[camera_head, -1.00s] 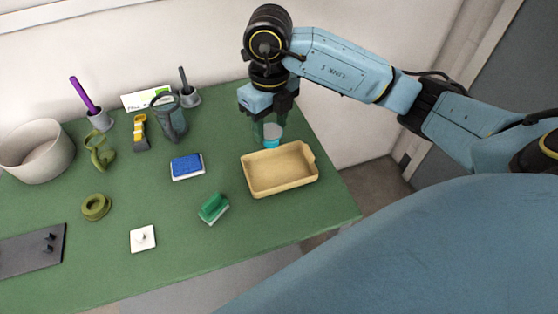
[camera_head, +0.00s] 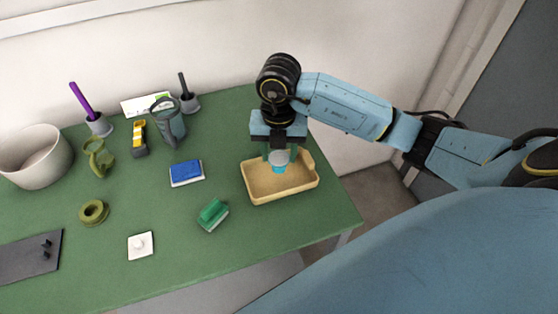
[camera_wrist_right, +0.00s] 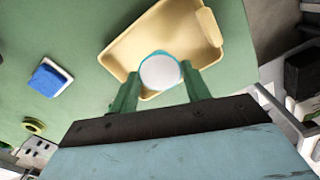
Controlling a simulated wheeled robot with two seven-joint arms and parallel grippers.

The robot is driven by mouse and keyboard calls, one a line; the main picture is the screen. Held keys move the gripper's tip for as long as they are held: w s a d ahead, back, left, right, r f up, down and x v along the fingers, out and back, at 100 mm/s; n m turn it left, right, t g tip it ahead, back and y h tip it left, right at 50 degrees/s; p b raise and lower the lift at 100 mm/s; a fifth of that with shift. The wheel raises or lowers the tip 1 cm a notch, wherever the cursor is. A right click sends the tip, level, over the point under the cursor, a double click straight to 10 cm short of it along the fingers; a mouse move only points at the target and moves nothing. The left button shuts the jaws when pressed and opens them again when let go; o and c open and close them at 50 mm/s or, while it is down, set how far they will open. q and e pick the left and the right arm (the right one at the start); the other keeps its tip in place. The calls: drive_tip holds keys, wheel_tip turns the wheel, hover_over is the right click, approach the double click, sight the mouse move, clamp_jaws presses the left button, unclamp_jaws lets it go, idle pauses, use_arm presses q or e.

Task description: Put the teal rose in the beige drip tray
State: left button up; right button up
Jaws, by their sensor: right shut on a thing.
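The teal rose (camera_head: 279,168) has a pale grey-white round end and a teal rim, and it is held in my right gripper (camera_head: 280,154). In the right wrist view the rose (camera_wrist_right: 161,71) sits between the green fingertips of the right gripper (camera_wrist_right: 160,84). The beige drip tray (camera_head: 258,197) lies on the right of the green table, and the rose is over its inside. The tray (camera_wrist_right: 122,49) also shows beneath the rose in the right wrist view. I cannot tell whether the rose touches the tray floor. My left gripper is out of view.
A green brush (camera_head: 212,215) and a blue sponge (camera_head: 186,172) lie left of the tray. A watering-can-like grey item (camera_head: 170,128), a yellow-black tool (camera_head: 139,138) and a large pale pot (camera_head: 35,158) stand farther left. The table's right edge is close to the tray.

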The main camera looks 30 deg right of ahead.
sight(279, 158)
drive_tip(key=shift+f, duration=1.7)
drive_tip(key=shift+f, duration=0.15)
drive_tip(key=o, duration=1)
drive_tip(key=shift+c, duration=0.2)
drive_tip(key=shift+r, duration=0.4)
wheel_tip(279, 158, up, 12)
drive_tip(key=shift+f+p, duration=0.2)
drive_tip(key=shift+p, duration=0.2)
